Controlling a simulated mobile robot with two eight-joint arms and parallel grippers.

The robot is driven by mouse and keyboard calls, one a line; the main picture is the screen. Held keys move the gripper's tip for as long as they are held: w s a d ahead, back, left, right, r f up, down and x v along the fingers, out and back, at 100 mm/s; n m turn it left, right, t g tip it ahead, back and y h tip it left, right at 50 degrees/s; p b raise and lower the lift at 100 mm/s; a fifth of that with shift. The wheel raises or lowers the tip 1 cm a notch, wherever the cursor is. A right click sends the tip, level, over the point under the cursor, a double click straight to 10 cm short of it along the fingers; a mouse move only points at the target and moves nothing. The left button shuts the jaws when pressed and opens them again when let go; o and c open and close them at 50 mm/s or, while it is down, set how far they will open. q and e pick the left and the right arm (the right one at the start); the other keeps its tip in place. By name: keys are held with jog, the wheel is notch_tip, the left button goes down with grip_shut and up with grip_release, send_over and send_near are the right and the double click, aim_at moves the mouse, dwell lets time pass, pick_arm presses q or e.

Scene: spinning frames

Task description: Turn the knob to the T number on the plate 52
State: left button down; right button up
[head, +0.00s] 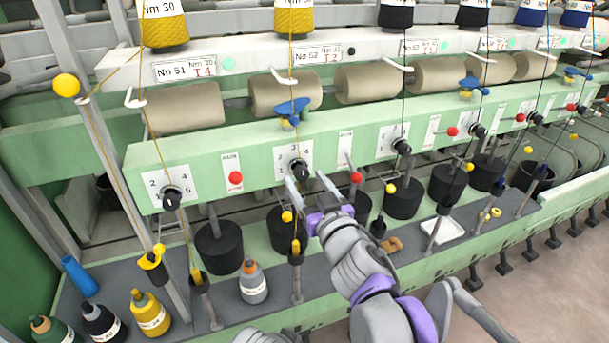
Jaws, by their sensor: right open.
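The plate No 52 (322,54) is a white label on the upper rail, with "T 2" in red. Below it, on the green rail, a white dial plate (281,154) carries numbers, with 3 and 4 readable. A black knob (298,168) sits on the lower part of this dial. Which number it points to is too small to tell. My right gripper (308,190) is open, its two grey fingers pointing up just below the knob, with nothing visible between them. Whether a finger touches the knob cannot be told. My left gripper is not in view.
Similar knobs stand to the left (171,198) and right (402,147). Red buttons (236,178) sit between dials. Yarn threads run down in front of the rail. Black cylinders (218,247) and bottles (253,283) stand on the lower grey shelf.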

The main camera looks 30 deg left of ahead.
jog(key=shift+x, duration=0.85)
grip_shut()
